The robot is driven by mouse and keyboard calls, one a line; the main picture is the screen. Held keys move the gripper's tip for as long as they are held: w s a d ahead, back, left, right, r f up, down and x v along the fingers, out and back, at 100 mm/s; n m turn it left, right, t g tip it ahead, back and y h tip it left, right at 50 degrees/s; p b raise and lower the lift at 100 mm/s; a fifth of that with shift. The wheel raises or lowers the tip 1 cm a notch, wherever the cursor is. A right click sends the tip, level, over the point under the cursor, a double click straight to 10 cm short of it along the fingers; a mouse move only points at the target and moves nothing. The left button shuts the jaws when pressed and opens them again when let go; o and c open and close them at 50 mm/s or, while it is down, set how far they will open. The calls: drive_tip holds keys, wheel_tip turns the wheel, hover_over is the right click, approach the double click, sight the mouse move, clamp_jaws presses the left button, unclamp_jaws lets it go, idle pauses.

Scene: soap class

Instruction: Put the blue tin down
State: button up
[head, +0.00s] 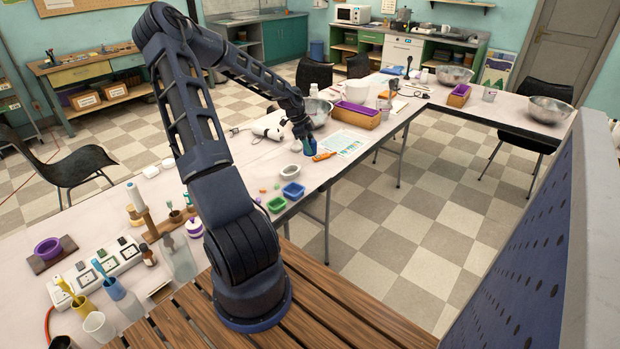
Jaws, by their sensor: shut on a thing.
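My arm reaches from the wooden slatted top over the long white table, and my gripper (307,137) is at its far end, low over the table. It is shut on a small blue thing, which I take for the blue tin (311,147). The tin is small in the head view and partly covered by the fingers. I cannot tell whether its underside touches the table (250,178).
An orange-handled tool (323,157) and a printed sheet (344,143) lie just right of my gripper. A blue tray (293,190), a green tray (277,204) and a pale bowl (291,172) stand nearer. A metal bowl (318,111) and a white device (269,127) are behind.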

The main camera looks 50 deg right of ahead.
wheel_tip(320, 180, down, 15)
drive_tip(key=shift+f, duration=0.2)
idle(0.4)
drive_tip(key=shift+f, duration=0.1)
drive_tip(key=o, duration=1.1)
drive_tip(key=v, duration=1.2)
